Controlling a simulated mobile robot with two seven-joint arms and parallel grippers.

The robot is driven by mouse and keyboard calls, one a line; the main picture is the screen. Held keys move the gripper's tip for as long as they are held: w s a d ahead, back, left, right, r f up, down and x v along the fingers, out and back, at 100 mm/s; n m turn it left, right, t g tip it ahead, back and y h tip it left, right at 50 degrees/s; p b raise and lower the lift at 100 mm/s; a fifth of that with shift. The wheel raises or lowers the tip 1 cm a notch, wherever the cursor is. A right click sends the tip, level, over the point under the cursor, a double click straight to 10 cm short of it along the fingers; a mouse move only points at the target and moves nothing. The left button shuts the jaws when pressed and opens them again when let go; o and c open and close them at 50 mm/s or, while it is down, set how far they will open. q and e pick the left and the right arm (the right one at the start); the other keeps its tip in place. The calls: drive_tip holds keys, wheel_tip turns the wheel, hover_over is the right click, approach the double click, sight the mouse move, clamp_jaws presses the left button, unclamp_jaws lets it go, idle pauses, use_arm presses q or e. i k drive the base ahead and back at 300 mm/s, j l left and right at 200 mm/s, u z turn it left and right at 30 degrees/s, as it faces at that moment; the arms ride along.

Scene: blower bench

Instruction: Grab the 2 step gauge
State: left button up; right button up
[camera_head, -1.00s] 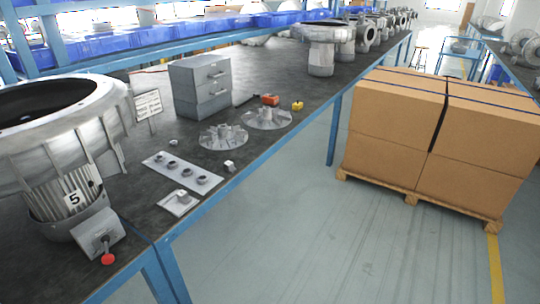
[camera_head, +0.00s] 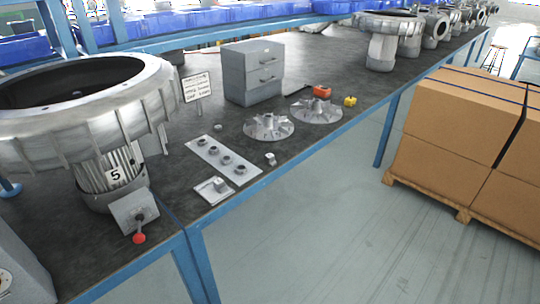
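No part of either gripper shows in the head view. I cannot tell for sure which item is the 2 step gauge. A small light metal piece (camera_head: 271,158) stands alone on the dark bench top, near its front edge. A flat square plate (camera_head: 213,191) with a small block on it lies at the front edge, to the left of that piece. Behind it lies a long light plate (camera_head: 223,160) with several dark rings in a row. No number can be read on any of these small parts.
A large blower marked 5 (camera_head: 115,175) fills the bench's left. A grey drawer cabinet (camera_head: 252,72), two finned impellers (camera_head: 268,127), an orange item (camera_head: 322,91) and a yellow item (camera_head: 350,101) stand behind. Stacked cartons (camera_head: 455,130) are at right. Floor before the bench (camera_head: 330,230) is clear.

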sight(218, 184)
drive_tip(key=i+j+u, duration=0.1)
drive_tip(key=i+u, duration=0.75)
drive_tip(key=k, duration=0.05)
